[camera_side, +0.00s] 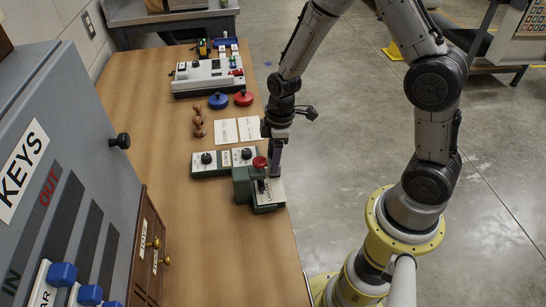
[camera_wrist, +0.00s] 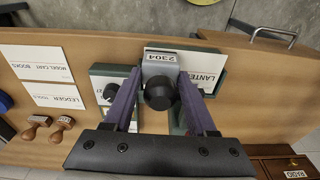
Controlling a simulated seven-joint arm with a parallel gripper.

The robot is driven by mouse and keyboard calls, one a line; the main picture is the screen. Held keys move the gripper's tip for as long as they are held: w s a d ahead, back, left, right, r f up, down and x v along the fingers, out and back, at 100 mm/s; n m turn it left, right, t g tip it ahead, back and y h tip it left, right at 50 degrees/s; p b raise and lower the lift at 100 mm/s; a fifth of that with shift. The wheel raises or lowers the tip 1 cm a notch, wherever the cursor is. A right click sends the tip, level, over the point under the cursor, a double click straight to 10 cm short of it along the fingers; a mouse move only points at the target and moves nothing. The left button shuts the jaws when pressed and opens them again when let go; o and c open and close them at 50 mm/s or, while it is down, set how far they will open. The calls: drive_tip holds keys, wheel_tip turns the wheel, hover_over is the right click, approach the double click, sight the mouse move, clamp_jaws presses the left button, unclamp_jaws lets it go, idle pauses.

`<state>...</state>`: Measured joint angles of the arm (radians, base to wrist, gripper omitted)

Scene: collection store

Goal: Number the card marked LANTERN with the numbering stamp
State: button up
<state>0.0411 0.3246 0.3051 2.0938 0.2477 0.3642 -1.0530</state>
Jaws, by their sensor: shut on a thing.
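My gripper (camera_side: 275,165) is shut on the numbering stamp (camera_wrist: 160,62), with one finger on each side of it. The stamp has a grey top reading 2304 and a round black knob. The white card marked LANTERN (camera_wrist: 204,70) lies on a green base at the table's right edge. In the side view the card (camera_side: 271,191) is just below the fingertips. The stamp covers part of the card and its word. I cannot tell whether the stamp touches it. A green block with a red knob (camera_side: 260,162) stands close left of my fingers in the side view.
Other cards (camera_side: 225,131) lie farther along the table, beside small wooden-handled stamps (camera_side: 198,121). Two units with black knobs (camera_side: 206,158) stand close to the gripper. Blue (camera_side: 218,100) and red (camera_side: 243,97) round things sit beyond. A grey KEYS cabinet (camera_side: 60,150) borders the left.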

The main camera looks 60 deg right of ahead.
drive_tip(key=shift+r, duration=3.35)
